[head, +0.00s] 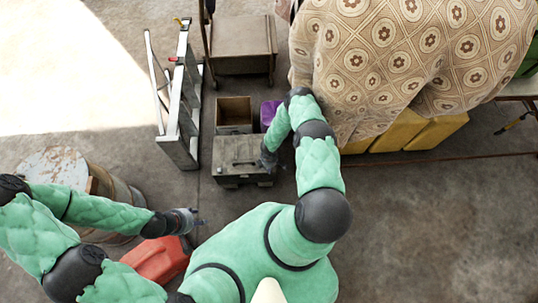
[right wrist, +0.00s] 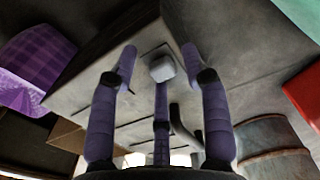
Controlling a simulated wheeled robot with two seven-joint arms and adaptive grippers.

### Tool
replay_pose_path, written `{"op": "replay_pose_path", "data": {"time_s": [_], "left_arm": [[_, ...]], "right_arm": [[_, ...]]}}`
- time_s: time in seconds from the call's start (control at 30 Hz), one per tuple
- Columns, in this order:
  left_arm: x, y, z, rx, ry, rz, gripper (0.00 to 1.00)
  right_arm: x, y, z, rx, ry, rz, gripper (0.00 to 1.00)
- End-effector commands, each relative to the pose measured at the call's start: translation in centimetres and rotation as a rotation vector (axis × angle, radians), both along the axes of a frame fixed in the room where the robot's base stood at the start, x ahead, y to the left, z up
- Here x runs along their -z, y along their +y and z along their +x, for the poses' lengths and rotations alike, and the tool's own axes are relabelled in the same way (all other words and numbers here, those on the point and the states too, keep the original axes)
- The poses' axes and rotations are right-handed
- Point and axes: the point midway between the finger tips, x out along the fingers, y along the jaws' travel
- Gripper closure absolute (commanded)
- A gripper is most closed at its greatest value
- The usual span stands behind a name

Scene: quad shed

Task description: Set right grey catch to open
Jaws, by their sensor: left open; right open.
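A dark grey case (head: 232,158) with a handle on its top stands on the floor in the middle of the head view. In the right wrist view, a pale grey catch (right wrist: 162,68) sits on the case's grey face (right wrist: 110,75). My right gripper (right wrist: 158,58) is open, with its fingers spread around the catch; I cannot tell whether they touch it or how the catch is set. In the head view my right gripper (head: 268,160) is at the case's right end, partly hidden by the arm. My left gripper (head: 196,221) is open and empty, left of and nearer than the case.
An open box (head: 234,116) and a purple thing (head: 269,112) stand just behind the case. A ladder (head: 182,100) is to its left. A red can (head: 160,261) and a rusty barrel (head: 120,195) are near my left arm.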

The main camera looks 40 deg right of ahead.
Motion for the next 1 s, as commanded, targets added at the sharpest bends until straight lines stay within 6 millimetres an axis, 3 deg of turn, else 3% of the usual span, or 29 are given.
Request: {"op": "replay_pose_path", "data": {"time_s": [0.27, 1.0], "left_arm": [[0.0, 0.0, 0.0, 0.000, 0.000, 0.000, 0.53], [0.0, 0.0, 0.0, 0.000, 0.000, 0.000, 0.53]], "right_arm": [[-1.7, -0.1, 0.2, -0.001, -0.001, 0.000, 0.53], [-11.2, -0.1, 0.1, 0.000, -0.001, -0.001, 0.53]]}}
